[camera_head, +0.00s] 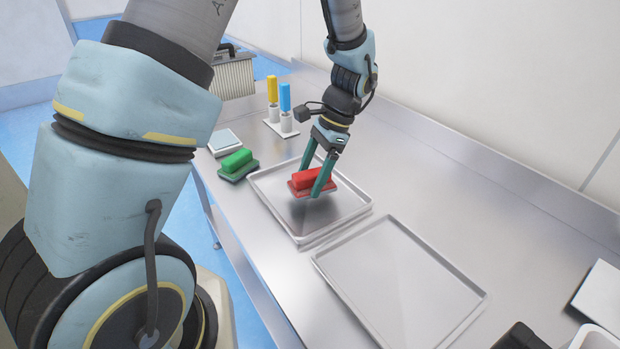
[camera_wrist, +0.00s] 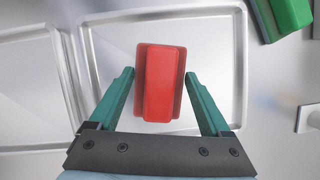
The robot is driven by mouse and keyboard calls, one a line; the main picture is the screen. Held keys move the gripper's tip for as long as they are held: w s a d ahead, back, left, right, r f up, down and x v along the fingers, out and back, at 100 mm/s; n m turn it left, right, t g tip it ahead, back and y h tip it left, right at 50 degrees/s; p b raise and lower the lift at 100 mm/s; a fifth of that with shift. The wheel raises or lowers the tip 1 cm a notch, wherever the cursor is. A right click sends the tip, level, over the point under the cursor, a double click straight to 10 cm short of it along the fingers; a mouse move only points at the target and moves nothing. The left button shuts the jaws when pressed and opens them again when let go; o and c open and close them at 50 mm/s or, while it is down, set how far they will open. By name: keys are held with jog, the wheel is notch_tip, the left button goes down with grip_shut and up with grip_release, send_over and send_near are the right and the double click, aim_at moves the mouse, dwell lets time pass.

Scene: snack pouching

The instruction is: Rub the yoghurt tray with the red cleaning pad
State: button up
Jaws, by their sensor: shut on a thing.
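The red cleaning pad (camera_head: 312,179) is between the fingers of my gripper (camera_head: 316,176), which is shut on its raised handle. In the wrist view the red pad (camera_wrist: 160,83) sits between the two green fingers (camera_wrist: 158,88). The pad is over a shallow metal tray (camera_head: 258,193), the one nearer the green pad. I cannot tell whether the pad touches the tray floor. A second, empty metal tray (camera_head: 400,285) lies to the right. Nothing marks either one as the yoghurt tray.
A green pad (camera_head: 238,164) lies left of the first tray, beside a small white-edged scale-like box (camera_head: 223,140). A white stand (camera_head: 281,128) with a yellow and a blue handle stands behind. A white block (camera_head: 600,293) is at the right. The steel table is clear behind the trays.

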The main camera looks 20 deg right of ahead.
jog(key=shift+s+r+p, duration=0.1)
jog(key=shift+r+p, duration=2.1)
jog(key=shift+r, duration=0.65)
